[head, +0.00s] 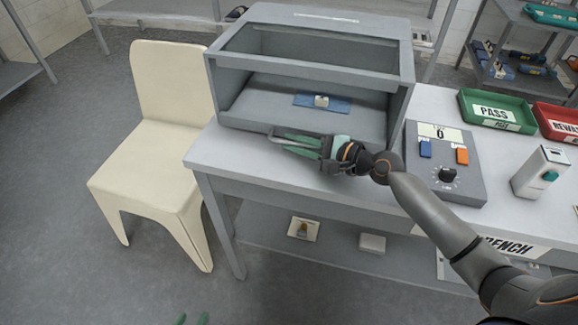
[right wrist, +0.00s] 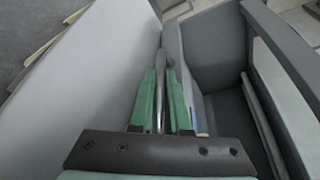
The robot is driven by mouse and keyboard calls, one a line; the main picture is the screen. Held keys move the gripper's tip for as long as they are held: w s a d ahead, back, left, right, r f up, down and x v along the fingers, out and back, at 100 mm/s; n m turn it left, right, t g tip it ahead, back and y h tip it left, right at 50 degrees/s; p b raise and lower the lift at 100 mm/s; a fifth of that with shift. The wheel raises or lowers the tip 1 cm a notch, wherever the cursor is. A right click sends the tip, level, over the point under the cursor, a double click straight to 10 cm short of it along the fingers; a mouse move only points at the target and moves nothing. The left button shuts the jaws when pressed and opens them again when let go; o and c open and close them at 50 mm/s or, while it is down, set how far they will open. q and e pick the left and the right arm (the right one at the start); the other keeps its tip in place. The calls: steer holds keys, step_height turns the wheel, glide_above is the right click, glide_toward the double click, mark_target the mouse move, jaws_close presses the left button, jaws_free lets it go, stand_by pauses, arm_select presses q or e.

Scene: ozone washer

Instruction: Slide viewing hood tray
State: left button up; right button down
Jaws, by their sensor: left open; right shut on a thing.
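The grey viewing hood (head: 308,30) stands on the bench, its front open towards me. Its grey tray (head: 255,108) lies inside at the bottom and carries a blue pad (head: 340,106) with a small pale part (head: 321,101) on it. A thin metal handle (head: 272,134) runs along the tray's front. My right gripper (head: 290,144) is shut on the handle; in the right wrist view the bar (right wrist: 160,85) runs between its green fingers (right wrist: 160,72).
A control box (head: 445,166) with a dial and buttons stands right of the hood. Beyond it are a green PASS tray (head: 497,112), a red tray (head: 558,122) and a white device (head: 540,172). A cream chair (head: 165,120) stands left. The bench front (head: 225,155) is bare.

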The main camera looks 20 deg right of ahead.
steer(key=shift+w+d+f, duration=0.15)
steer(key=shift+w+d, duration=0.15)
steer(key=shift+w, duration=0.1)
steer(key=shift+d+r, duration=0.15)
steer(key=shift+r, duration=0.05)
steer(key=c, duration=1.2)
jaws_free()
steer(key=shift+w, duration=0.1)
steer(key=shift+o, duration=0.2)
steer(key=shift+s+d, duration=0.15)
steer(key=shift+s, duration=0.1)
steer(key=v, duration=1)
steer(key=shift+s+d, duration=0.15)
steer(key=shift+s, duration=0.2)
steer(key=shift+s+d+r, duration=0.25)
steer(key=shift+s+d, duration=0.1)
steer(key=shift+s, duration=0.1)
